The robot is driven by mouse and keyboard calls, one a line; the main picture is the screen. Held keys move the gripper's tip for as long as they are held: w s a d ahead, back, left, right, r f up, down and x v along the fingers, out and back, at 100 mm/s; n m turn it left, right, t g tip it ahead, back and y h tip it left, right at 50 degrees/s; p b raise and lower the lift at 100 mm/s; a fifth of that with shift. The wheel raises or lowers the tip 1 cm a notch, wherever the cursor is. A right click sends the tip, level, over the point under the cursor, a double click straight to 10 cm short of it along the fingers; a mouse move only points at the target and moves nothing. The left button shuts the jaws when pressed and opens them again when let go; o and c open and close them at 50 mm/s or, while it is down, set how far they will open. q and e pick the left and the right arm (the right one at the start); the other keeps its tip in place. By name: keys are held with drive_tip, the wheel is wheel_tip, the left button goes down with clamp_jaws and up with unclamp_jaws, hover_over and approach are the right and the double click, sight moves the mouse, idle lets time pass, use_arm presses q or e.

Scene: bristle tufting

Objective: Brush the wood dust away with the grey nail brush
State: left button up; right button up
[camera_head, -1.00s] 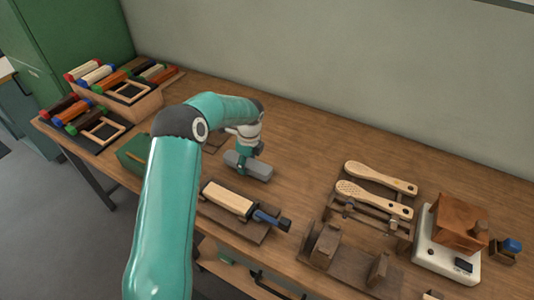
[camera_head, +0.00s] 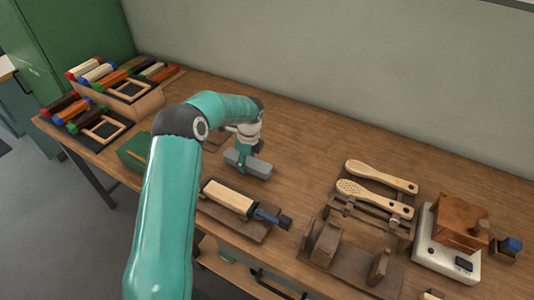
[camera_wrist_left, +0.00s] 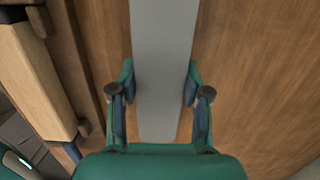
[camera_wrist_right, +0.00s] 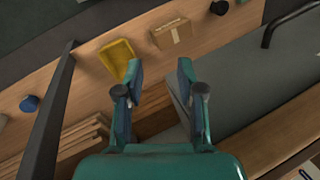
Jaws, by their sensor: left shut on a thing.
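The grey nail brush (camera_head: 258,168) is a long grey block, just beyond the wooden block in the vise in the head view. My left gripper (camera_head: 243,163) is shut on it from above. In the left wrist view the grey brush (camera_wrist_left: 163,60) runs lengthwise between the two fingers of the left gripper (camera_wrist_left: 160,85). Its underside is hidden, so I cannot tell whether it touches the table. I cannot make out any wood dust. My right gripper (camera_wrist_right: 162,80) is open and empty in the right wrist view; it is out of the head view.
A pale wooden block (camera_head: 228,197) sits in a vise with a blue handle (camera_head: 268,217), close in front. Two wooden paddles (camera_head: 375,200) rest on a rack right, beside a white scale (camera_head: 430,250). The tabletop (camera_head: 310,150) behind is clear.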

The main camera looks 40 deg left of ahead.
sight(265, 168)
use_arm(q)
drive_tip(key=shift+w+d+b, duration=0.15)
drive_tip(key=shift+d+b, duration=0.15)
drive_tip(key=shift+d, duration=1.25)
drive_tip(key=shift+w+d+b, duration=0.15)
drive_tip(key=shift+d+b, duration=0.1)
drive_tip(key=shift+d, duration=1.3)
drive_tip(key=shift+d+r, duration=0.15)
drive_tip(key=shift+d, duration=0.15)
wheel_tip(265, 168, up, 3)
drive_tip(key=shift+r+p, duration=0.2)
drive_tip(key=shift+p, duration=0.9)
drive_tip(key=shift+r+p, duration=1.6)
drive_tip(key=shift+r, duration=0.7)
drive_tip(key=shift+f, duration=0.1)
